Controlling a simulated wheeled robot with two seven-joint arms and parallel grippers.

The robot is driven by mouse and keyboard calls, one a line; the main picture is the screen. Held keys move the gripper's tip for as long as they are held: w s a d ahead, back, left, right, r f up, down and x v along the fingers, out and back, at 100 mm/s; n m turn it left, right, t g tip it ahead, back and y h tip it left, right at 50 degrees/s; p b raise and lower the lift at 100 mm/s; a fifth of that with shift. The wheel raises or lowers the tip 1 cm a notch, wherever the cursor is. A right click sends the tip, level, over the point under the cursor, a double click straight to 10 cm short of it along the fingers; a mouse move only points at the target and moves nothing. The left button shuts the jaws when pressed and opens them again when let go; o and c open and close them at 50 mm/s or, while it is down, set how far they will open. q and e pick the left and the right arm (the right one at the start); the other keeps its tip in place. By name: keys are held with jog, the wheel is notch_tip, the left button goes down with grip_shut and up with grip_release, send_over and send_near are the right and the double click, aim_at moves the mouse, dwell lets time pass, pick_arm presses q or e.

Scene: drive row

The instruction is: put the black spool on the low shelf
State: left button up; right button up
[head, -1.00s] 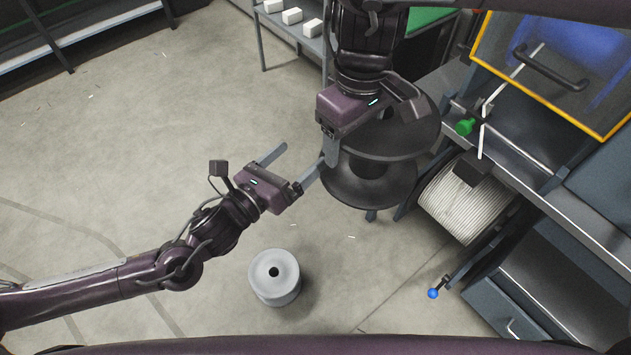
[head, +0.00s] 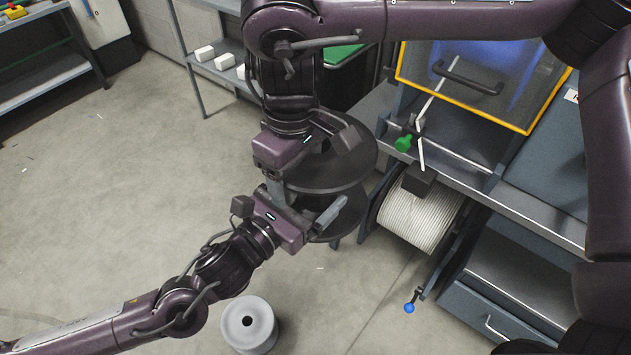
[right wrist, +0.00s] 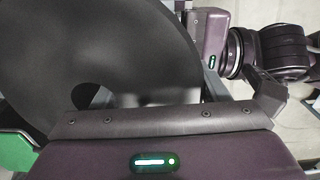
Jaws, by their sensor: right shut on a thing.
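The black spool (head: 349,163) has two wide dark flanges and hangs upright above the floor, partly behind my grippers. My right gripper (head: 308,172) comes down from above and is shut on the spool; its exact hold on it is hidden. In the right wrist view the spool's dark flange (right wrist: 130,50) fills the left and middle. My left gripper (head: 300,205) is at the spool's near left side, fingers apart; I cannot tell whether they touch it. A shelf unit (head: 45,85) with a low board stands at the far left; another rack (head: 222,72) holds white blocks.
A grey spool (head: 249,325) stands on the floor near the front. On the right are a machine with a white wound reel (head: 418,218), a yellow-framed window (head: 480,90) and a blue-knobbed lever (head: 409,308).

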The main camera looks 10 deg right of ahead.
pick_arm(q)
jog(key=shift+x, duration=1.1)
jog(key=shift+s, duration=0.1)
jog(key=c, duration=1.3)
jog(key=shift+r, duration=0.1)
jog(key=shift+c, duration=0.3)
pick_arm(e)
jog(key=o, duration=1.8)
jog(key=shift+c, duration=0.2)
